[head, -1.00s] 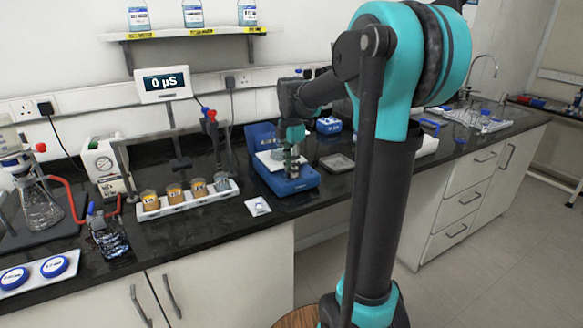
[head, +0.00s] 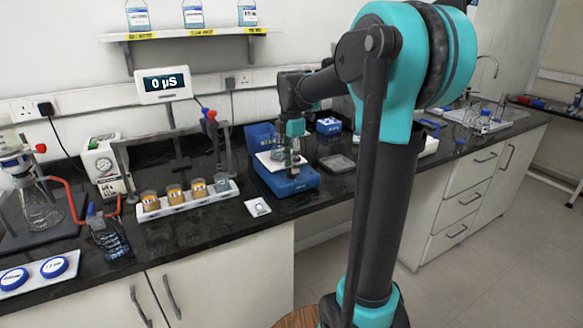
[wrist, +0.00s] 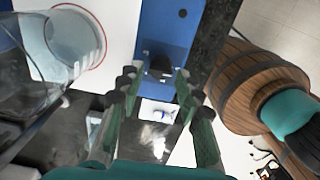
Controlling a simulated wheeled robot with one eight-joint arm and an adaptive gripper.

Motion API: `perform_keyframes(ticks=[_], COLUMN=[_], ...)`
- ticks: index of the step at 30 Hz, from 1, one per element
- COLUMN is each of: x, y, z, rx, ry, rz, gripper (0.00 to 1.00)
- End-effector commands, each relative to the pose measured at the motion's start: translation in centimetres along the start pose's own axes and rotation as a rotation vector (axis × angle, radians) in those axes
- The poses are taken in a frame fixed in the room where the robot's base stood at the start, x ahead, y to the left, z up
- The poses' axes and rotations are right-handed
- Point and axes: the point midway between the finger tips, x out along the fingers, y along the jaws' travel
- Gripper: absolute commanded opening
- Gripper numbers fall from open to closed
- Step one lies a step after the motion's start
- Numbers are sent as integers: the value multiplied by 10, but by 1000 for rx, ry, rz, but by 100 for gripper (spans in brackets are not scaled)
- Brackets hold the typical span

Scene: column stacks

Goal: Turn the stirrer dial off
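The blue stirrer (head: 291,184) with a white top plate (wrist: 112,12) stands on the black bench. Its dark dial (wrist: 160,66) shows on the blue front panel in the wrist view. My gripper (wrist: 158,78) is open, with one finger on each side of the dial in that view. I cannot tell whether the fingers touch the dial. In the head view my gripper (head: 294,160) hangs over the stirrer's front and hides part of it, and the dial cannot be made out.
A white rack (head: 188,206) with several beakers stands left of the stirrer. A grey tray (head: 338,163) lies to the right. A meter display (head: 164,84) reads 0 µS.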

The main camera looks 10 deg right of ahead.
Motion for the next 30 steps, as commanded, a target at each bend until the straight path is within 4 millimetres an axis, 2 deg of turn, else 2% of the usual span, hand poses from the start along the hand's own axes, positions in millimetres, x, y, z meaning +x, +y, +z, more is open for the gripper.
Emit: perform_keyframes(ticks=[9,15,21,30], x=[-65,-92,-101,-101], y=[0,0,0,0], z=[0,0,0,0], rx=[0,0,0,0], ry=[0,0,0,0], rz=[0,0,0,0], gripper=[35,35,35,35])
